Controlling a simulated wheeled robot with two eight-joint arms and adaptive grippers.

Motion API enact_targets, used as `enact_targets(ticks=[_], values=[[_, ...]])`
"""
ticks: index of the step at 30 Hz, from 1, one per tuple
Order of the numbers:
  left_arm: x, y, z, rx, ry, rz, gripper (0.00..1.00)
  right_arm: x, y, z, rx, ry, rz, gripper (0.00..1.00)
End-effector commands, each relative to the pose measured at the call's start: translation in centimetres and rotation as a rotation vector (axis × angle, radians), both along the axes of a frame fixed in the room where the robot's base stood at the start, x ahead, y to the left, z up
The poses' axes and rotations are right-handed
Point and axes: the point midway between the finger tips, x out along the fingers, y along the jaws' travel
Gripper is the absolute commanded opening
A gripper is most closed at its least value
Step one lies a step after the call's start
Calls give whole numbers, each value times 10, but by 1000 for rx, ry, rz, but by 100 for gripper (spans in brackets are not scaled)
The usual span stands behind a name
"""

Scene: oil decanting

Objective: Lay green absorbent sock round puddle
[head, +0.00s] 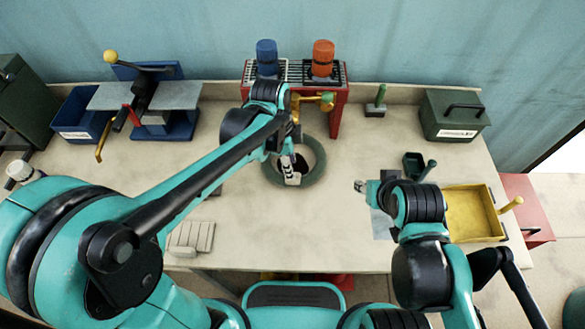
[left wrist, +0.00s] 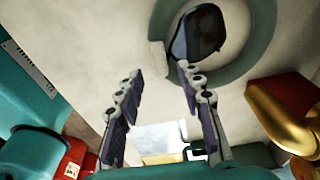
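The green absorbent sock (head: 319,160) lies on the bench as a ring around the dark puddle (head: 302,163). In the left wrist view the sock (left wrist: 265,38) curves round the puddle (left wrist: 197,33), its top cut off by the frame. One part of the ring lies close to a fingertip, and I cannot tell whether the ends meet there. My left gripper (head: 290,172) is over the ring in the head view. Its fingers are apart and empty in the left wrist view (left wrist: 161,71). My right gripper (head: 361,187) is at the right, away from the sock; its finger opening is unclear.
A red rack (head: 338,113) with a blue-capped (head: 266,57) and an orange-capped (head: 323,58) container stands behind the ring. A yellow tray (head: 470,212) and a dark green box (head: 453,115) are at the right. A pale ribbed object (head: 191,238) lies at the front left.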

Motion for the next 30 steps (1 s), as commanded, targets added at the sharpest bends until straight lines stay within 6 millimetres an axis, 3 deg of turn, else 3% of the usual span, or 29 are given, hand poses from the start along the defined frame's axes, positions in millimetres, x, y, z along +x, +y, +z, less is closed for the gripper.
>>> enact_targets(ticks=[1, 3, 9, 19, 23, 30], values=[[0, 2, 16, 0, 0, 1, 37, 0, 0, 8, 0, 0, 0, 40], [0, 4, 31, 0, 0, 0, 37, 0, 0, 13, 0, 0, 0, 40], [0, 9, 60, 0, 0, 1, 37, 0, 0, 22, 0, 0, 0, 40], [-3, 17, 70, -1, -13, 50, 37, 0, 0, 23, 0, 0, 0, 40], [-15, 40, 78, -10, -63, 258, 37, 0, 0, 23, 0, 0, 0, 40], [-52, 105, 87, -116, -219, 893, 37, 0, 0, 23, 0, 0, 0, 40]])
